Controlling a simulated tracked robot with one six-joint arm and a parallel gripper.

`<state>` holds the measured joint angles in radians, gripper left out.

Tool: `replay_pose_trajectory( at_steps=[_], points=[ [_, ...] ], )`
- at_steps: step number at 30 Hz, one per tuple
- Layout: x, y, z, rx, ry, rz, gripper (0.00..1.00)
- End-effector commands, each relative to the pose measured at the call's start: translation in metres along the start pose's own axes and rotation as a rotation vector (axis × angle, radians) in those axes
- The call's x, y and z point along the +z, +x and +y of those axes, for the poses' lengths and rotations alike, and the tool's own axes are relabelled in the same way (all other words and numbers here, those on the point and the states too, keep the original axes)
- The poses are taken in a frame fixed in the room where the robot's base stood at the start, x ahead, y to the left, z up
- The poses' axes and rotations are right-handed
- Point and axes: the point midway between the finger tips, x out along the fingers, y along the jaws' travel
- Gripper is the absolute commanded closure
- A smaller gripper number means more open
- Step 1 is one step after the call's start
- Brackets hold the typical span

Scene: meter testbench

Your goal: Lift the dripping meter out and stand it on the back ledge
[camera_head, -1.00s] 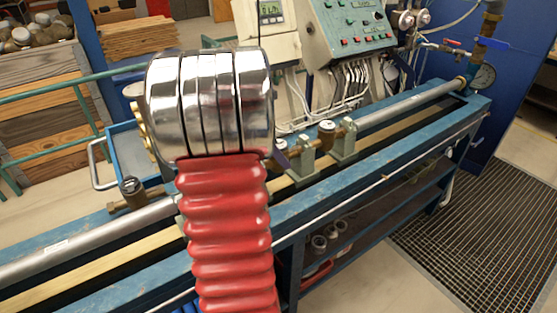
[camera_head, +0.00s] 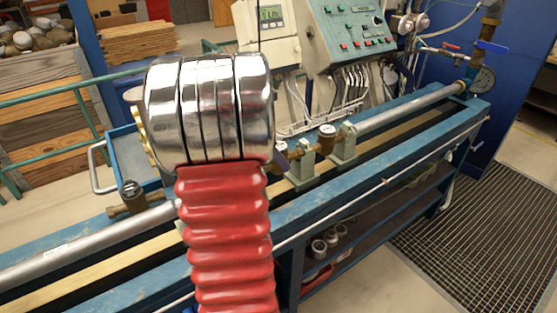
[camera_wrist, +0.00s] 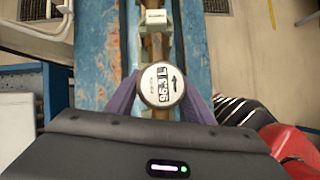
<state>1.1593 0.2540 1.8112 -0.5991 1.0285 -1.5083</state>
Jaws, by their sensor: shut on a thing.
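In the wrist view, a round meter (camera_wrist: 161,85) with a white dial, black digits and a dark arrow sits between the two purple fingers of my gripper (camera_wrist: 161,98), which is shut on it. Brass pipe shows directly above the meter, toward a pale green clamp. I cannot see whether it is dripping or clear of the line. The worn blue back ledge (camera_wrist: 97,45) runs left of the meter in the wrist view.
Another meter (camera_head: 327,131) sits between two green clamps (camera_head: 301,166) on the bench line. A further brass-fitted meter (camera_head: 131,192) is at the left beside the grey pipe (camera_head: 70,250). A blue tray (camera_head: 124,148) with a handle stands behind.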

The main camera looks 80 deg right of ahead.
Motion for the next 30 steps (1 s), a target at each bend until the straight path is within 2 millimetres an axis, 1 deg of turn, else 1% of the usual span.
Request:
replay_pose_trajectory(
  at_steps=[1,5,12,15,21,30],
  points=[
    [0.005,-0.006,0.001,0.005,0.002,-0.004,0.99],
    [0.014,-0.023,0.001,0.006,0.004,-0.003,0.99],
    [0.034,-0.057,0.001,0.005,0.004,-0.004,0.99],
    [0.040,-0.068,0.001,0.004,0.003,-0.003,0.99],
    [0.046,-0.079,0.000,0.002,0.001,-0.002,0.99],
    [0.046,-0.079,0.000,0.002,0.001,-0.002,0.99]
  ],
)
